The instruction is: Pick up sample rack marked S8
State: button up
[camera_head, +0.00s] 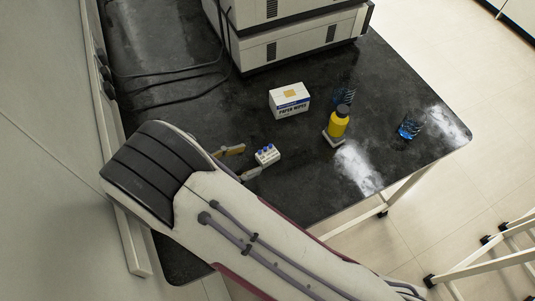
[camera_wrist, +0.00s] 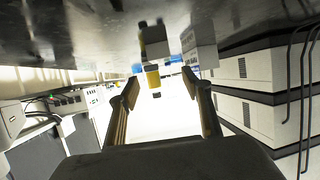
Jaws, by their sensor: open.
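A small white sample rack (camera_head: 267,157) with several blue-capped tubes stands upright on the dark bench in the head view. Its marking is too small to read, so I cannot tell whether it is S8. My gripper (camera_head: 253,160) is low over the bench, with its two fingers apart on either side of the line to the rack. The rack lies at or just beyond the fingertips, and I cannot tell whether they touch it. In the wrist view, which is upside down, my gripper (camera_wrist: 160,93) is open and empty. I cannot make out the rack there with certainty.
A paper wipes box (camera_head: 289,101) stands behind the rack. A large instrument (camera_head: 290,45) fills the back. Bench around the rack is clear.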

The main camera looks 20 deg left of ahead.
aim_at(273, 151)
jog(key=shift+w, duration=0.1)
jog(key=shift+x, duration=1.25)
jog(key=shift+x, duration=2.6)
jog(key=shift+a+f, duration=0.1)
jog(key=shift+f, duration=0.05)
jog(key=c, duration=1.2)
